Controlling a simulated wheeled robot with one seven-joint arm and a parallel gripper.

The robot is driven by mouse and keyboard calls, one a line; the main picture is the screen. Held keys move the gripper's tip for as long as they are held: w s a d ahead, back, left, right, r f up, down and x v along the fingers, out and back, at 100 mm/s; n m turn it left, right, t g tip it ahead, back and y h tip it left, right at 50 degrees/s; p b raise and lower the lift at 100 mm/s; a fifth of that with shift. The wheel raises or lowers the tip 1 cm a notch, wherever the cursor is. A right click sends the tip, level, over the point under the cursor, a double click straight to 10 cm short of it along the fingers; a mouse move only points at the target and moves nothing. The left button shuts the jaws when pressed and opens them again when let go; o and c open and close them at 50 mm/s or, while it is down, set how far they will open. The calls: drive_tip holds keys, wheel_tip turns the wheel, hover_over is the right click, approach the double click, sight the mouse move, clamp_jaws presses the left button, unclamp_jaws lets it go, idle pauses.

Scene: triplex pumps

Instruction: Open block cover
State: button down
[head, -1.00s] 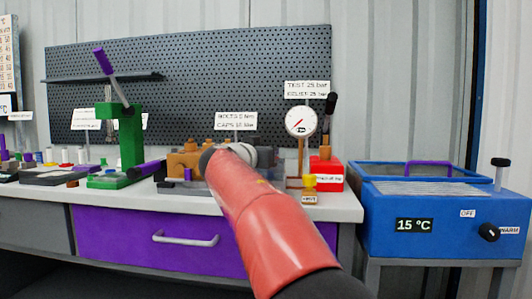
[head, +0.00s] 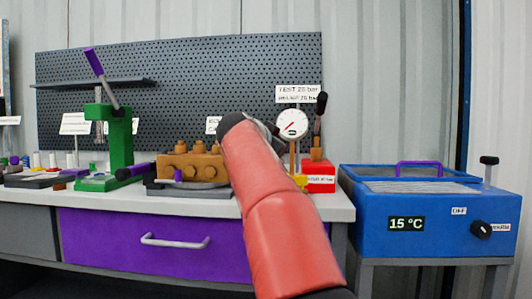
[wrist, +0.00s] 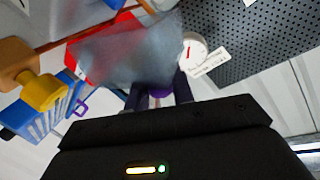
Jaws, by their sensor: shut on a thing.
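The brass-coloured pump block (head: 190,168) stands on the bench in the head view, with several round bolts on its top and front. A clear grey plate (wrist: 140,50), which looks like the block cover, is in the wrist view just beyond the fingertips. My gripper (wrist: 160,92) is shut on a small purple piece that appears to be the plate's handle. In the head view my arm hides the gripper and the plate; its end is up and to the right of the block.
A gauge (head: 291,124) and red box (head: 318,178) stand right of the block, the box partly behind the plate in the wrist view. A yellow knob (wrist: 42,92) is near. A green press (head: 120,145) stands left, a blue bath (head: 425,220) right.

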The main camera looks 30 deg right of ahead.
drive_tip(key=shift+s+d+m+y+b, duration=0.35)
drive_tip(key=shift+s+d+m+y, duration=0.25)
drive_tip(key=shift+d+m, duration=0.4)
drive_tip(key=shift+s+d+f+m+t+y+b, duration=0.3)
drive_tip(key=shift+s+d+f+m+y, duration=0.25)
drive_tip(key=shift+m, duration=0.45)
drive_tip(key=shift+s+d+f+m+t+y+b, duration=0.15)
drive_tip(key=shift+s+d+f+m+y+b, duration=0.2)
drive_tip(key=shift+d+m, duration=0.55)
drive_tip(key=shift+s+d+f+m+t+y+b, duration=0.25)
drive_tip(key=shift+s+d+m+y, duration=0.2)
drive_tip(key=shift+m, duration=0.65)
drive_tip(key=shift+d+f, duration=0.1)
